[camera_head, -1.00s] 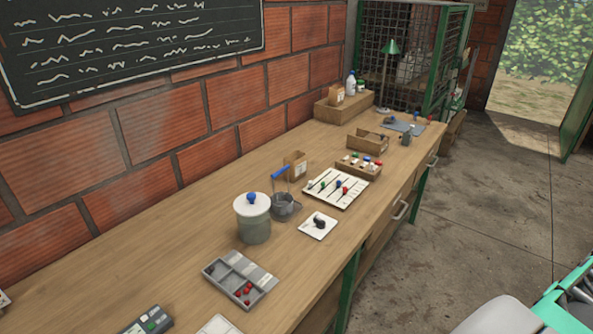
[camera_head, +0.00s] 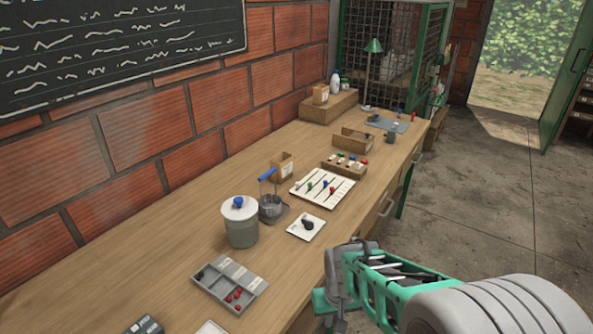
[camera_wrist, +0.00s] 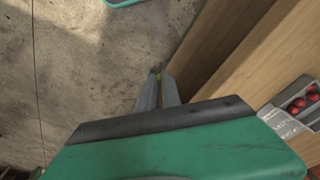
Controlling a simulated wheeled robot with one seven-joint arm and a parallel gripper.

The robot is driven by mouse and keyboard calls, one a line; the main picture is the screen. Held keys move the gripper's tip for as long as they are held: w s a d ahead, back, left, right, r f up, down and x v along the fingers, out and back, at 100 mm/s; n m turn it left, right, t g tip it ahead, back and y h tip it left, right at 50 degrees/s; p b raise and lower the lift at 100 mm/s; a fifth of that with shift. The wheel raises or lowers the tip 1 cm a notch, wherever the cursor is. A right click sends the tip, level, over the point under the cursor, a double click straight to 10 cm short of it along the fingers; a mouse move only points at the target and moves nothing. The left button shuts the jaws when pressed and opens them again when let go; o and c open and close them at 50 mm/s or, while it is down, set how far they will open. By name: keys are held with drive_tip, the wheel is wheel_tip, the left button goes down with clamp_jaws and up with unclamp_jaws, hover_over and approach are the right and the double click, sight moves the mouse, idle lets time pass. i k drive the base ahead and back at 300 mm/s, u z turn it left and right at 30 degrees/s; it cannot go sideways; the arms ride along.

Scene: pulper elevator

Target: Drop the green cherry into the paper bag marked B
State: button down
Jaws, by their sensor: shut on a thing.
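In the wrist view my gripper (camera_wrist: 158,80) is shut on a small green cherry (camera_wrist: 158,76), which shows as a tiny green spot between the fingertips. The gripper hangs over the concrete floor, beside the bench's front. In the head view my arm enters at lower right, and its hand is by the bench's front edge; the cherry cannot be made out there. A brown paper bag (camera_head: 283,166) stands open-topped on the bench behind the metal jug. Another brown bag (camera_head: 320,95) stands on a wooden box at the far end. Their markings are too small to read.
The tray also shows in the wrist view (camera_wrist: 292,112). Floor to the right is clear.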

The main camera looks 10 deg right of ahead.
sight(284, 178)
drive_tip(key=z, duration=1.6)
drive_tip(key=i, duration=2.6)
drive_tip(key=u, duration=2.25)
